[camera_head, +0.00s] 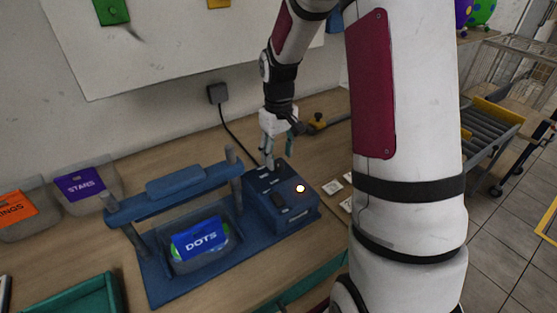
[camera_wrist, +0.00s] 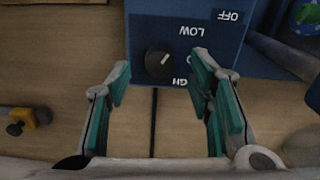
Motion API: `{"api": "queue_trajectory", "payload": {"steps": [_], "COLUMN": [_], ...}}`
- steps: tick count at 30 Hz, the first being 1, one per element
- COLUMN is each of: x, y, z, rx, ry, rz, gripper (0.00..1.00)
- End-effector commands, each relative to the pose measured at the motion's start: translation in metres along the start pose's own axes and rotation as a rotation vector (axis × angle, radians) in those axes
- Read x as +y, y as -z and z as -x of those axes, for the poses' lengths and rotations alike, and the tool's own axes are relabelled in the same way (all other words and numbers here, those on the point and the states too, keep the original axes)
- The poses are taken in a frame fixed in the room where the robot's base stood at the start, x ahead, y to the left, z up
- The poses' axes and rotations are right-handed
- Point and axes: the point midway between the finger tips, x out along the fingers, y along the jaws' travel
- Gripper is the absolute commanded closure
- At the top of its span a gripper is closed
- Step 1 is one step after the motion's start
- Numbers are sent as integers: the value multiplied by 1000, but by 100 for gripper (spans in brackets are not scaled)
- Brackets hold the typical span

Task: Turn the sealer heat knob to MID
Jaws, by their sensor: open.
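The sealer (camera_head: 165,262) is a blue machine on the table, with a control box (camera_head: 290,218) at its right end. In the wrist view the heat knob (camera_wrist: 160,60) is a round black dial on the blue control panel (camera_wrist: 150,25). Its short white mark points up and right, towards the LOW label (camera_wrist: 191,31). OFF (camera_wrist: 228,15) is farther right, and a partly hidden label ending in GH (camera_wrist: 181,82) is below; no MID label is readable. My gripper (camera_head: 268,157) is over the box's far end. In the wrist view its teal-padded fingers (camera_wrist: 160,69) are open on either side of the knob.
A pouch marked DOTS (camera_head: 200,240) sits in the sealer's tray. STARS (camera_head: 80,184) and an orange-labelled bin (camera_head: 14,211) stand at left. A glowing light (camera_head: 300,188) is on the control box. A black cable (camera_head: 236,135) runs to the wall plug.

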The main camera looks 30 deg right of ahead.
Motion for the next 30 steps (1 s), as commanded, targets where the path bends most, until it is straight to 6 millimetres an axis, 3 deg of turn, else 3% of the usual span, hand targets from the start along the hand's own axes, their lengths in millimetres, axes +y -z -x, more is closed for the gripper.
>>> {"api": "queue_trajectory", "payload": {"steps": [6, 17, 24, 30], "x": [0, 0, 0, 0], "y": [0, 0, 0, 0], "z": [-23, -27, -27, -27], "rx": [-2, 1, 0, 0], "ry": [0, -1, -1, -1], "rz": [1, 0, 0, -6], "gripper": [52, 52, 100, 100]}}
